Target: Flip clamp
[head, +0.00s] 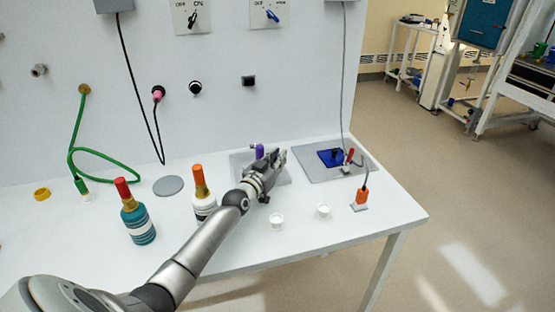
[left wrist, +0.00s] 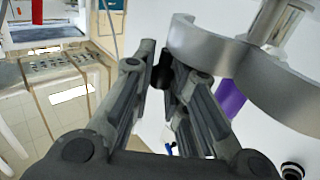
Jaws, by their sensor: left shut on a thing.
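My left gripper (head: 279,157) is over the grey plate (head: 281,180) in the middle of the table. In the left wrist view its fingers (left wrist: 163,75) close on a small dark part beside a curved silver metal piece (left wrist: 245,75). A purple cylinder (left wrist: 229,98) shows below that metal piece. In the head view a purple piece (head: 259,151) stands upright just left of the gripper. The arm hides most of what is held, so I cannot tell the clamp's exact shape or position. A small red-handled piece (head: 350,156) stands on the right plate, apart from the gripper.
The right grey plate (head: 310,150) holds a blue block (head: 328,157). Two bottles (head: 137,222) (head: 203,204) stand left of the gripper. The wall rises behind.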

